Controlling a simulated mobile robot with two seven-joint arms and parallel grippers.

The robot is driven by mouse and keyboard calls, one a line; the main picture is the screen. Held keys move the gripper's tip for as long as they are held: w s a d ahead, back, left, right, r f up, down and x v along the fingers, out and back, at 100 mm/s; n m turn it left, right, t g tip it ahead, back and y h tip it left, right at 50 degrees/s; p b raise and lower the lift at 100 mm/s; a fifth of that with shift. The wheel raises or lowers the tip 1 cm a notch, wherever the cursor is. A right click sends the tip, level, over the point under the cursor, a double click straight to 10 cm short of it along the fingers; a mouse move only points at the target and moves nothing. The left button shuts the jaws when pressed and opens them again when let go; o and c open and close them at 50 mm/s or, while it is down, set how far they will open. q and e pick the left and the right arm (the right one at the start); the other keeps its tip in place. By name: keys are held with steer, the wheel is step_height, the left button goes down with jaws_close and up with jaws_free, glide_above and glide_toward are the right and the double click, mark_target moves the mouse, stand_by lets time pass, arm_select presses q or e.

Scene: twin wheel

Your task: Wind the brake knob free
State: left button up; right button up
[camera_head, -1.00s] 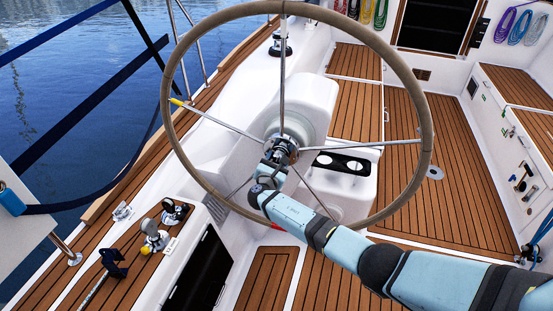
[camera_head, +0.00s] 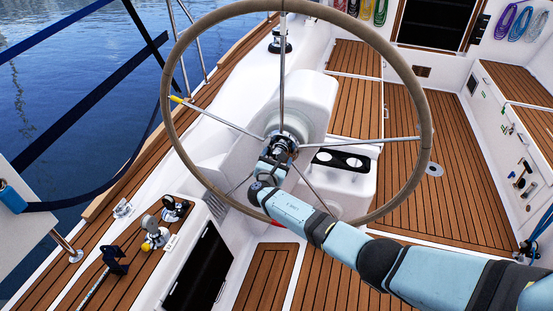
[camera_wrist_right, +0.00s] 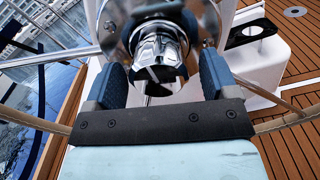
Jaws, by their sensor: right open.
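The steering wheel (camera_head: 424,110) has a tan rim and metal spokes that meet at a shiny hub on a white pedestal. The brake knob (camera_wrist_right: 158,55) is a chrome, lobed knob at the hub's centre, seen close in the right wrist view. My right gripper (camera_wrist_right: 165,78) is open, with one blue finger on each side of the knob. I cannot tell whether the fingers touch it. In the head view my right gripper (camera_head: 280,150) covers most of the knob. My left gripper is not in view.
A white console with a dark cup-holder panel (camera_head: 342,160) stands right of the hub. Winches and levers (camera_head: 165,225) sit at lower left.

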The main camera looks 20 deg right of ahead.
arm_select(q)
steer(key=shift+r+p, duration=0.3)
steer(key=shift+p, duration=0.5)
arm_select(e)
steer(key=v, duration=1.3)
steer(key=shift+s+a, duration=0.3)
steer(key=shift+s, duration=0.1)
